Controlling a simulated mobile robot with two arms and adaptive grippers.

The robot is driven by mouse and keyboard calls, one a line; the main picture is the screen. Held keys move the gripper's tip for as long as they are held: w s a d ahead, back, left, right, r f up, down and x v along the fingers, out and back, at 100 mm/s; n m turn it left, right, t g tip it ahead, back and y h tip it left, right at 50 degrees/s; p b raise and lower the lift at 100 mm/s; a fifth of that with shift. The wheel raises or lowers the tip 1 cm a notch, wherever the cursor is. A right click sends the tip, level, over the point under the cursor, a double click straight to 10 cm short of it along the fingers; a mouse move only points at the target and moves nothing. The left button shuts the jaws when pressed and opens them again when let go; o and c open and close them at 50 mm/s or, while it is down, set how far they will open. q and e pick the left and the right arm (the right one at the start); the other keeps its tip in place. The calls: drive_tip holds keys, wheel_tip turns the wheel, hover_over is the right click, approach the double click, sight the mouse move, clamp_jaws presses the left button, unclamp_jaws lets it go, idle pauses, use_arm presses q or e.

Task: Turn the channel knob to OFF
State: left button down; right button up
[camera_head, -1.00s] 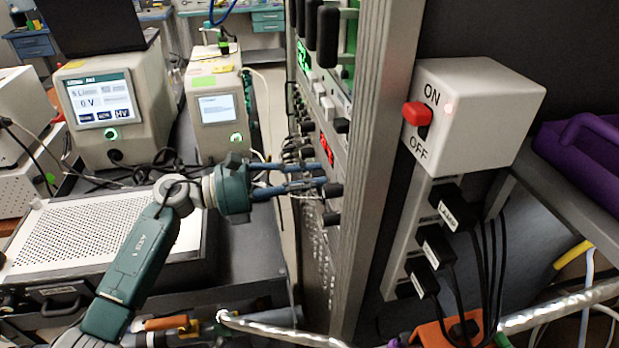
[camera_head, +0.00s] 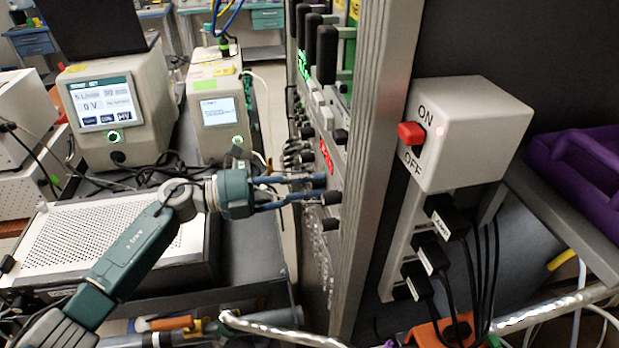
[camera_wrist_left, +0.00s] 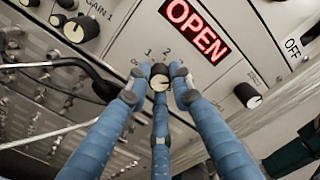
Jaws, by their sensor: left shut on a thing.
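The channel knob (camera_wrist_left: 159,78) is a small dark knob with a pale face on a light grey rack panel. The marks 1 and 2 show above it, and a partly covered label is at its left. My left gripper (camera_wrist_left: 159,76) has three blue fingers, with their tips closed around the knob from left, right and below. Where the knob points is too small to tell surely. In the head view my left gripper (camera_head: 326,188) reaches the side of the rack from the left; its fingertips meet dark knobs there. My right gripper is in neither view.
A lit red OPEN display (camera_wrist_left: 195,28) sits just above the knob. Other knobs are nearby, one at the right (camera_wrist_left: 247,95) and one at upper left (camera_wrist_left: 81,28). A white ON/OFF switch box (camera_head: 470,130) stands right of the rack post.

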use_arm(q)
drive_tip(key=shift+w+n+p, duration=0.1)
drive_tip(key=shift+n+p, duration=6.15)
drive_tip(key=shift+n, duration=9.45)
drive_tip(key=shift+r, duration=0.1)
drive_tip(key=c, duration=1.5)
unclamp_jaws()
drive_tip(key=shift+c, duration=0.2)
